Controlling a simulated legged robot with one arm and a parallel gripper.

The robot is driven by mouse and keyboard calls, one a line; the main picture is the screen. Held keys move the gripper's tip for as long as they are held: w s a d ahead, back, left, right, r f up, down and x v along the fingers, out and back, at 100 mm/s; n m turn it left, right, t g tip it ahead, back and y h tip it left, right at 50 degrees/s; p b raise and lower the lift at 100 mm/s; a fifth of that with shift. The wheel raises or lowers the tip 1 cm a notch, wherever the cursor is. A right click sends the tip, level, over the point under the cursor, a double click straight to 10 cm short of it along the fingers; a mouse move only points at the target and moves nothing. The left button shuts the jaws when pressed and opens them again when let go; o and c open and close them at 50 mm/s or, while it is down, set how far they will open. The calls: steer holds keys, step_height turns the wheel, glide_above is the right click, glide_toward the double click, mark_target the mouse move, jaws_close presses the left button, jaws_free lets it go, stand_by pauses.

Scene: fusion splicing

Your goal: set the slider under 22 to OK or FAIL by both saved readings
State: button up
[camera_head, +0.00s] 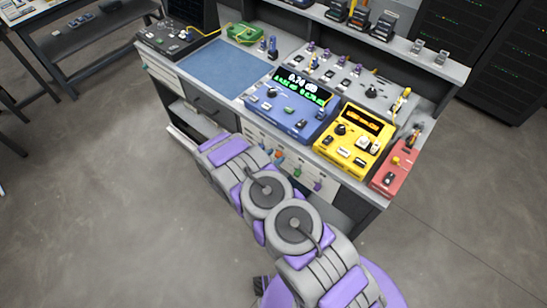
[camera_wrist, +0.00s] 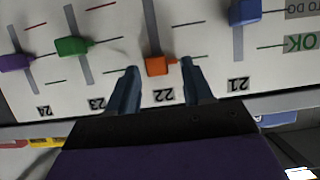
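The orange slider (camera_wrist: 157,66) above the upside-down label 22 (camera_wrist: 164,96) stands between the fingertips of my gripper (camera_wrist: 160,68) in the wrist view. The fingers are apart, with a visible gap on each side of the slider. The slider's pointer is about level with the green line at the OK label (camera_wrist: 303,43). The grey TO DO label (camera_wrist: 300,9) is above it in the picture. In the head view the blue device (camera_head: 290,108) has a lit screen (camera_head: 300,85) reading about 0.74 dB, with green lines too small to read. My gripper is not clearly seen there.
Blue (camera_wrist: 245,12), green (camera_wrist: 71,46) and purple (camera_wrist: 15,63) sliders flank the orange one, near the middle marks. A yellow device (camera_head: 354,140) and a red device (camera_head: 394,174) stand on the bench to the right. The floor in front is clear.

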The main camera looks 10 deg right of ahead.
steer(key=p+v, duration=0.3)
steer(key=v, duration=1.4)
steer(key=shift+a+r, duration=0.15)
